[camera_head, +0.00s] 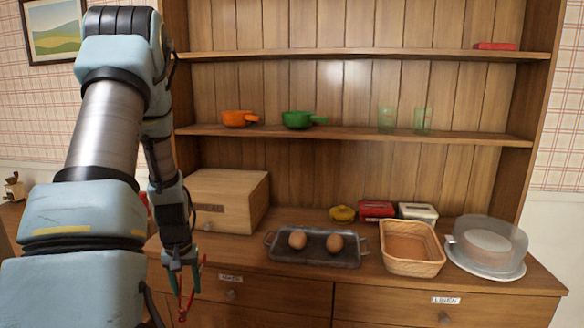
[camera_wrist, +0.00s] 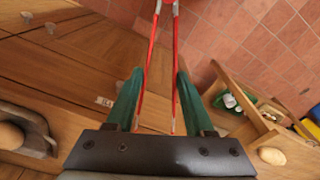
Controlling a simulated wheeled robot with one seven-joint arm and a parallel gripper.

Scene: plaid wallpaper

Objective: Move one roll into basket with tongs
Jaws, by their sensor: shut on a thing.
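Two brown rolls lie apart on a dark metal tray (camera_head: 312,258) on the counter: a left roll (camera_head: 298,240) and a right roll (camera_head: 335,243). The empty wicker basket (camera_head: 413,267) stands just right of the tray. My gripper (camera_head: 182,268) hangs at the counter's front edge, left of the tray. It is shut on the red tongs (camera_head: 181,305), which point down. In the wrist view, the red tongs (camera_wrist: 151,55) run between my green fingers, their two arms spread apart. Part of the tray (camera_wrist: 38,143) and one roll (camera_wrist: 10,136) show at that view's left edge.
A wooden bread box (camera_head: 228,200) stands behind my gripper, left of the tray. A clear-domed cake plate (camera_head: 487,247) is right of the basket. Red and white containers (camera_head: 376,210) and a yellow pot (camera_head: 342,214) stand behind. An open compartment (camera_wrist: 240,100) with items shows in the wrist view.

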